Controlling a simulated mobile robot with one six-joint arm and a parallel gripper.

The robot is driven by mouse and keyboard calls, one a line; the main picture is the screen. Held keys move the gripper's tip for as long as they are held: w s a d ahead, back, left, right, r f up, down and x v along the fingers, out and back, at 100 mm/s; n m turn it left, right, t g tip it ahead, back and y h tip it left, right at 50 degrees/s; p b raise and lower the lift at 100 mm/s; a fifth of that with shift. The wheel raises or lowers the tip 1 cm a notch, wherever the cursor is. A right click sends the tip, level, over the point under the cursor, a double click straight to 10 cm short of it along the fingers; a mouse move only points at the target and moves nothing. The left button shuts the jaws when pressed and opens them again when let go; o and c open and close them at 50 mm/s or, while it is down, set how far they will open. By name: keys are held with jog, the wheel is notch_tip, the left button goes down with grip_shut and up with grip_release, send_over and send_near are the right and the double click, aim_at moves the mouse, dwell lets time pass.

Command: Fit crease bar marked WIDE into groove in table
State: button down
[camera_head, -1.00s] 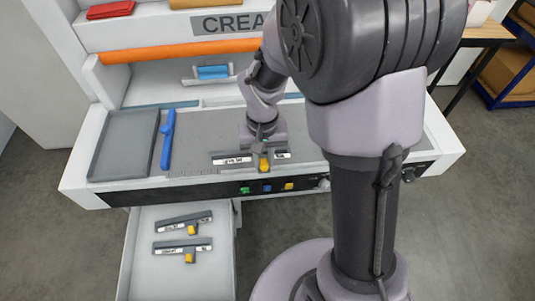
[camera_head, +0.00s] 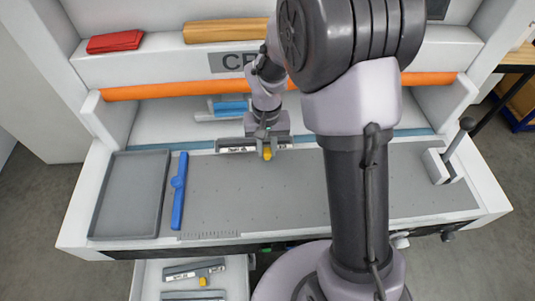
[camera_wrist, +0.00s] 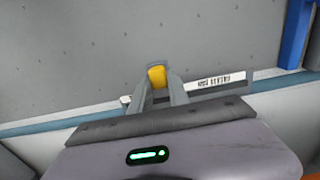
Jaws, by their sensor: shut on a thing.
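My gripper (camera_head: 266,150) is shut on the yellow grip (camera_wrist: 157,77) of a grey crease bar, which also shows in the wrist view (camera_wrist: 215,90). The bar has a white label too small and blurred to read. It is held near the back of the grey table top (camera_head: 330,195), close to the blue strip (camera_head: 200,146) along the rear edge. In the wrist view the bar lies at a slight slant to that strip. I cannot tell whether it touches the table. No groove can be made out clearly; my gripper and arm cover part of the rear edge.
Two more bars (camera_head: 195,270) lie in the open white drawer (camera_head: 150,280) below. A grey tray (camera_head: 130,195) and a blue bar-like tool (camera_head: 179,190) are at the table's left. An orange roller (camera_head: 160,91) spans behind. A lever (camera_head: 455,150) stands at the right.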

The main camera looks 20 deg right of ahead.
aim_at(266, 145)
jog(key=w, duration=0.3)
jog(key=w+d+f, duration=0.1)
jog(key=shift+w+f, duration=0.1)
jog(key=shift+w, duration=0.25)
jog(key=shift+w+f+b, duration=0.25)
jog(key=shift+f+b, duration=0.25)
jog(key=shift+f, duration=0.85)
jog(key=shift+f+b, duration=0.15)
jog(key=shift+b, duration=0.2)
jog(key=shift+f, duration=0.3)
jog(key=shift+f+b, duration=0.3)
jog(key=shift+b, duration=0.15)
jog(key=c, duration=1.2)
grip_release()
